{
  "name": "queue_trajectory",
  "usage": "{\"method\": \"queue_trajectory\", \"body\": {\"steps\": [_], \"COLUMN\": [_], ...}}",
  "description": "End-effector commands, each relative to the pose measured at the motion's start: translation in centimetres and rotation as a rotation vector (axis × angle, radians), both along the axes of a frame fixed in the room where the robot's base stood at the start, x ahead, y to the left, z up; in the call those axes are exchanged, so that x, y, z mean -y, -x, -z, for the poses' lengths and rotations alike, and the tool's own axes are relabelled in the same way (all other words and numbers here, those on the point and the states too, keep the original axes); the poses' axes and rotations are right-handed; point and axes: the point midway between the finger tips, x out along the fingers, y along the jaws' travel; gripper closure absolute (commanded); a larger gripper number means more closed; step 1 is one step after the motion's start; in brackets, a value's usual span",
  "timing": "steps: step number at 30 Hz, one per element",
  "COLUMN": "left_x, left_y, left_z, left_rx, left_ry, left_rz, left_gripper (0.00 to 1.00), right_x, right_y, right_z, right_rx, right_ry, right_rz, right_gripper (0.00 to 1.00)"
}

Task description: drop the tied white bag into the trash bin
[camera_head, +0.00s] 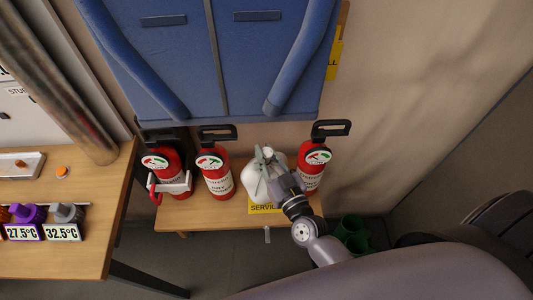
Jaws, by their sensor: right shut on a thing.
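The tied white bag (254,186) is on a low wooden bench, between two red fire extinguishers. My right gripper (266,158) comes down over the bag from the lower right and is shut on its tied top. The gripper hides part of the bag, and I cannot tell whether the bag still touches the bench. A dark grey object (507,214) at the right edge may be the trash bin, but it is cut off and unclear. My left gripper is not in view.
Red extinguishers (214,174) stand close on both sides of the bag. A blue padded panel (215,60) hangs above. Green boots (353,233) stand on the floor right of the bench (195,217). A wooden table (85,240) is at left.

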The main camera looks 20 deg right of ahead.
Motion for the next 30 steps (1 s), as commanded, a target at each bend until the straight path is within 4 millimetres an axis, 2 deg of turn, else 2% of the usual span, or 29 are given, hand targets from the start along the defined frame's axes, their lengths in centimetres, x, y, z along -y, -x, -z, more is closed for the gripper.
{"method": "queue_trajectory", "body": {"steps": [3, 4, 12, 23, 26, 30], "left_x": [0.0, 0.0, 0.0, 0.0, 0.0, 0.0], "left_y": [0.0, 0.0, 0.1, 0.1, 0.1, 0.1], "left_z": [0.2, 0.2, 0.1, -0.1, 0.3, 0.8], "left_rx": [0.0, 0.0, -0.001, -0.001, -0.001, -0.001], "left_ry": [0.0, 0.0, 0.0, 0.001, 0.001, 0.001], "left_rz": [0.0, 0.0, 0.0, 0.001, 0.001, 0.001], "left_gripper": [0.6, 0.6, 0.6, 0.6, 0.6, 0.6], "right_x": [0.0, 0.0, 0.0, 0.0, 0.1, 0.4], "right_y": [-0.1, 0.0, 0.0, 0.1, 1.1, 3.7], "right_z": [0.1, 0.3, 0.2, -0.2, 0.2, 0.3], "right_rx": [0.004, 0.0, 0.0, 0.0, -0.003, -0.005], "right_ry": [0.0, 0.0, 0.0, -0.001, 0.0, 0.001], "right_rz": [0.001, 0.0, 0.0, 0.0, 0.0, 0.0], "right_gripper": [1.0, 0.83, 0.65, 0.64, 0.64, 0.64]}}
